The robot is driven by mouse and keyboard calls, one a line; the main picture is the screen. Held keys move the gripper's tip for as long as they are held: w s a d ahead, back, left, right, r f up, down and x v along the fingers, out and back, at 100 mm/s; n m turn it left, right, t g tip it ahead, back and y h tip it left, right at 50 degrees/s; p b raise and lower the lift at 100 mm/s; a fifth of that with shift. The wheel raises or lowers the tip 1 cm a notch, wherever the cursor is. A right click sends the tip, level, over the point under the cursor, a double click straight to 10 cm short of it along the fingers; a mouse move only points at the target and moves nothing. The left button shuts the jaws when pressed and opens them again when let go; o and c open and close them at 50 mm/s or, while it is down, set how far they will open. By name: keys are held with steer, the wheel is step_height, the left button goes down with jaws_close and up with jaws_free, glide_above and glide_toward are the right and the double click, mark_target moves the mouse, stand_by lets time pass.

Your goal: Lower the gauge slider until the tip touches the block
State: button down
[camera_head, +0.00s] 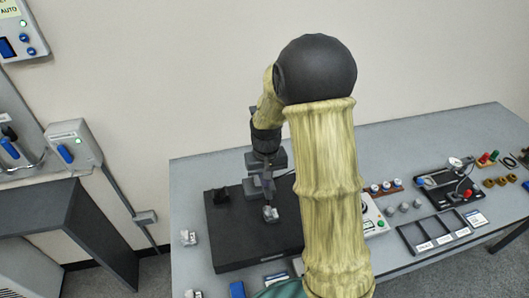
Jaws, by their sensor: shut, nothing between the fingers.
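A small grey block (270,214) sits on the black plate (235,240) on the bench. Just above it and a little to the left stand dark grey gauge parts (266,184); the slider and tip cannot be clearly told apart, nor whether the tip touches the block. My gripper (265,160) points down at the upper gauge parts, below my black wrist. It looks shut with nothing held; its fingers are small and blend with the grey parts. My arm hides the right side of the plate.
The grey bench (200,170) runs right. A black tray (440,233) with labelled compartments, a small gauge stand (458,188) and several knobs lie to the right. A dark cabinet (75,232) stands left of the bench.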

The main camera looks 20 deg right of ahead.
steer(key=shift+f+b, duration=0.95)
steer(key=shift+f, duration=0.55)
stand_by(1.8)
steer(key=shift+r, duration=0.15)
steer(key=shift+r+p, duration=2.95)
steer(key=shift+r, duration=0.5)
steer(key=s+r+t, duration=0.1)
steer(key=s+r, duration=0.1)
steer(key=s, duration=0.5)
steer(key=s+r+t, duration=0.1)
steer(key=s+r, duration=0.2)
steer(key=s, duration=0.4)
steer(key=shift+s+r+t+b, duration=0.2)
steer(key=shift+r+t+b, duration=0.15)
steer(key=shift+b, duration=0.1)
steer(key=shift+d, duration=0.1)
